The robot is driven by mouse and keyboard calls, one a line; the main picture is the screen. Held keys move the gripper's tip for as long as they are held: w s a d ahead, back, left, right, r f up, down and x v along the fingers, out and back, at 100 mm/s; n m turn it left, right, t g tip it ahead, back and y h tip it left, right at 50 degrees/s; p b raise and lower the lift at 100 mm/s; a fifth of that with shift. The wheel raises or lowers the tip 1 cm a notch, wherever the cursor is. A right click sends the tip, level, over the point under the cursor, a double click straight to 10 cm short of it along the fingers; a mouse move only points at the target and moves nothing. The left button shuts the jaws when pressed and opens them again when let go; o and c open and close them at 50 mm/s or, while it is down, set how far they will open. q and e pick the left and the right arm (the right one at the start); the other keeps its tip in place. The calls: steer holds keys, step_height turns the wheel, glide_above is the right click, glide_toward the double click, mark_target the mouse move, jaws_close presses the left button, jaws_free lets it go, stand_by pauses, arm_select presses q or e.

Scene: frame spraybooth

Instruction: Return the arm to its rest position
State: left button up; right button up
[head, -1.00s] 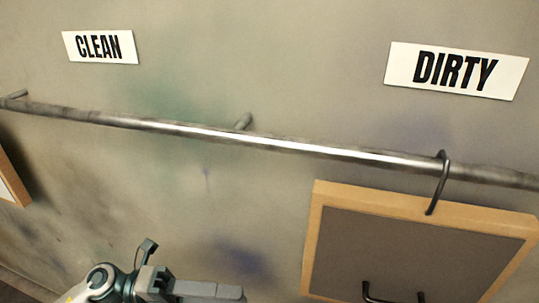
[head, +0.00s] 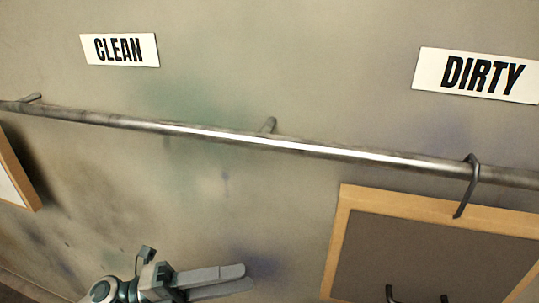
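My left gripper (head: 247,277) is at the bottom of the head view, left of the framed panel. Its two grey fingers point right, with a narrow gap between them and nothing held. The arm behind it is mostly cut off by the lower edge. A wood-framed panel with a dark grey face (head: 437,262) hangs by a dark hook (head: 468,186) from the metal rail (head: 310,149), below the DIRTY sign (head: 482,75). The gripper is apart from it. My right gripper is not in view.
A CLEAN sign (head: 119,50) is on the stained wall at the left. Part of another wood-framed panel (head: 17,172) shows at the left edge under the rail. The rail between the two panels is empty. A dark handle (head: 418,299) shows low on the right panel.

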arm_select(q)
steer(key=w+a+n+t+y, duration=0.6)
steer(key=w+n+t+y, duration=0.3)
steer(key=n+t, duration=0.8)
steer(key=s+a+f+n+g+y, duration=0.1)
steer(key=a+f+n+g+y, duration=0.1)
steer(key=a+f+n+y, duration=0.45)
steer(key=s+a+f+n+g+y, duration=0.1)
steer(key=a+f+n+g+y, duration=0.2)
steer(key=f+n, duration=0.55)
steer(key=s+f+n+g+y, duration=0.1)
steer(key=s+f+g, duration=0.4)
steer(key=s+f, duration=0.5)
steer(key=s+f+n+g+y, duration=0.1)
steer(key=s+f+g, duration=0.5)
steer(key=s, duration=0.7)
step_height(320, 180, down, 28)
steer(key=s, duration=0.1)
steer(key=s+a+f+g, duration=0.1)
steer(key=s+a+f, duration=0.2)
steer(key=s+f, duration=1.5)
steer(key=shift+s+a+f+g, duration=0.15)
steer(key=shift+s+a+g, duration=0.05)
steer(key=shift+g, duration=0.2)
